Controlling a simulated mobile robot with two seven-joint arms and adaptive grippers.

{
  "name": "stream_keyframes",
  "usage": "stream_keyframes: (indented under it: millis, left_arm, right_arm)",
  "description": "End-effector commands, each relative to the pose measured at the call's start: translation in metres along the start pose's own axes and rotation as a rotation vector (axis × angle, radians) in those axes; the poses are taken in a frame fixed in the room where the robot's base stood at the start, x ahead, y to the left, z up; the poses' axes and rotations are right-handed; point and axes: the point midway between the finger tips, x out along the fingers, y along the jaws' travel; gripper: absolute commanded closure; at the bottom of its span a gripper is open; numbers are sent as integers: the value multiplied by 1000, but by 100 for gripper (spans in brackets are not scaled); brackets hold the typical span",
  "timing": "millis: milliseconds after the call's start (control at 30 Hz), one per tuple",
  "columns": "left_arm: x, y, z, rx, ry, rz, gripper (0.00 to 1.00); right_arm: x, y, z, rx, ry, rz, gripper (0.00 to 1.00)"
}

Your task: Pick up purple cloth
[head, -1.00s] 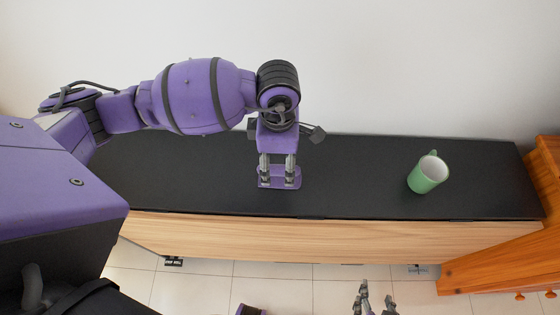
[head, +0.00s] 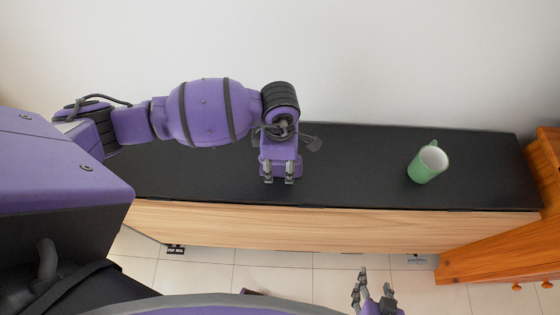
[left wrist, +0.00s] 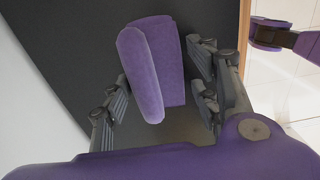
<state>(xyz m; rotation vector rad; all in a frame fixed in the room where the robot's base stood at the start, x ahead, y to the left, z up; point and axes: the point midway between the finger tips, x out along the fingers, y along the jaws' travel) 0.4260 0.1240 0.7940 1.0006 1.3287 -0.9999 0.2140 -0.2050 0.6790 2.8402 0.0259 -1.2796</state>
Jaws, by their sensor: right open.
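The purple cloth (head: 295,163) lies folded on the black top of a low cabinet. In the head view my left gripper mostly hides it. In the left wrist view the cloth (left wrist: 155,70) shows one rounded fold over a flatter layer. My left gripper (head: 279,180) points down over the cloth. Its fingers, also seen in the left wrist view (left wrist: 160,100), are apart on either side of the cloth, with gaps showing. My right gripper (head: 374,290) is open and empty, low at the bottom of the head view, in front of the cabinet.
A white wall (head: 400,60) rises behind. An orange wooden cabinet (head: 500,245) stands at the right. Tiled floor (head: 290,280) lies in front.

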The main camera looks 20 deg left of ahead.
Motion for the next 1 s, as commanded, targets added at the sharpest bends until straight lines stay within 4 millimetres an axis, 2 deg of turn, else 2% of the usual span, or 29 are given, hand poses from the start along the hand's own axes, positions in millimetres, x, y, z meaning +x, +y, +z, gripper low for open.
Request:
stream_keyframes:
  millis: [33, 200, 567, 767, 1000]
  left_arm:
    - [0, 0, 0, 0, 0, 0, 56]
    - [0, 0, 0, 0, 0, 0, 79]
    - [-8, 1, 0, 0, 0, 1, 80]
    - [-36, 0, 2, 2, -3, 4, 80]
    - [-88, -39, 27, 7, -5, 3, 80]
  right_arm:
    - [0, 0, 0, 1, 0, 0, 52]
    - [0, -1, 0, 5, 2, 1, 52]
    - [0, -1, -2, 7, 4, 2, 52]
    - [0, -1, -4, 6, 6, 2, 52]
    - [-1, 0, -4, 4, 5, 1, 52]
